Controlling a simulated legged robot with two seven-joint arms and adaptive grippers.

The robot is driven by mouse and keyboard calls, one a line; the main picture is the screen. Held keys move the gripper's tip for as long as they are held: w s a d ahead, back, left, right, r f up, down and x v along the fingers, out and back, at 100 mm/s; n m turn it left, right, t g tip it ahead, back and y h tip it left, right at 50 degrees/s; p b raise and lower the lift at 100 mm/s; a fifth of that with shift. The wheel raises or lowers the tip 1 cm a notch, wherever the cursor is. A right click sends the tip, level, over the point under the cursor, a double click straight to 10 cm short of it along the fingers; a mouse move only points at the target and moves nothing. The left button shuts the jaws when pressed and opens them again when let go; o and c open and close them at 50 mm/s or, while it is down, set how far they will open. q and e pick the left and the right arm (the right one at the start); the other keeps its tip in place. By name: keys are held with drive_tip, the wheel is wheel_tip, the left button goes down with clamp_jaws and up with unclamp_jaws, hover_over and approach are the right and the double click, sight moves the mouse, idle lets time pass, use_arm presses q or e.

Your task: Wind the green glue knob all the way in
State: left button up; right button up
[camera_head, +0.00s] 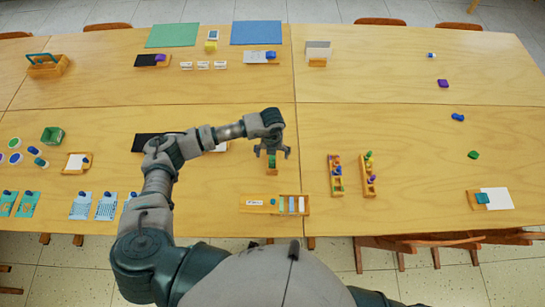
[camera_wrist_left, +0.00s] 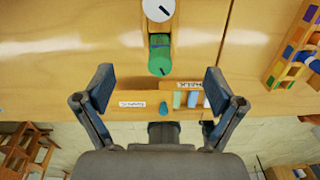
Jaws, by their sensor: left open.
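The green glue knob (camera_wrist_left: 160,61) has a dark line on its face and sits on a small wooden holder, below a white round dial (camera_wrist_left: 158,9) in the left wrist view. In the head view the green knob (camera_head: 272,161) shows just under my left gripper (camera_head: 272,150). In the left wrist view my left gripper (camera_wrist_left: 160,95) is open, its two fingers wide apart on either side of the knob and lower in the picture. The fingers do not touch the knob. My right gripper is not in view.
A wooden tray with labelled slots (camera_head: 259,204) stands just in front of the knob. Two wooden racks of coloured pieces (camera_head: 337,176) (camera_head: 368,176) stand to the right. A green box (camera_head: 52,135) is at left. The right tabletop is mostly free.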

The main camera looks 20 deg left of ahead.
use_arm(q)
drive_tip(key=shift+f+b, duration=0.5)
drive_tip(key=shift+f, duration=0.25)
drive_tip(key=c, duration=1.6)
drive_tip(key=shift+o, duration=0.2)
drive_tip(key=shift+n+p, duration=1.4)
drive_tip(key=shift+n, duration=1.3)
drive_tip(key=shift+n+p, duration=1.6)
drive_tip(key=shift+n, duration=1.2)
